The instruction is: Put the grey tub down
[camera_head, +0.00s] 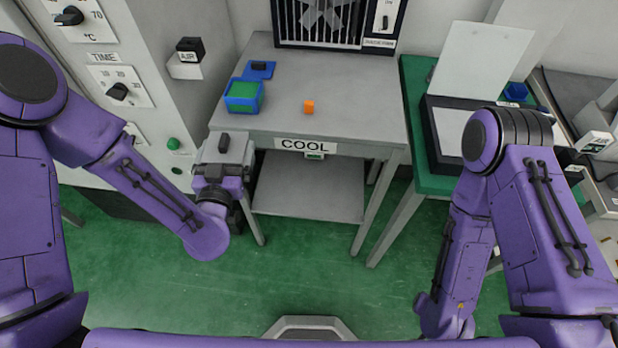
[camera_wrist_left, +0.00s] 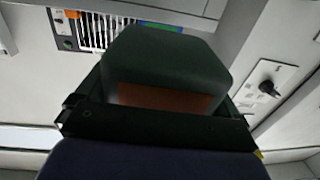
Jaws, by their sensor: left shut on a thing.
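The grey tub (camera_head: 236,150) is in my left gripper (camera_head: 222,165), at the front left corner of the grey table marked COOL (camera_head: 330,105). Its top carries a small dark knob-like part. In the left wrist view the tub (camera_wrist_left: 165,58) fills the middle, dark grey in shadow with a brownish lower face, between the fingers of the gripper (camera_wrist_left: 155,115). Whether it touches the table edge cannot be told. My right arm is at the right; its gripper is out of view.
On the table are a blue box with a green top (camera_head: 243,95), a blue piece with a dark knob (camera_head: 259,69) and an orange block (camera_head: 309,107). A grilled unit (camera_head: 325,22) stands behind. A dial cabinet (camera_head: 170,95) borders the left.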

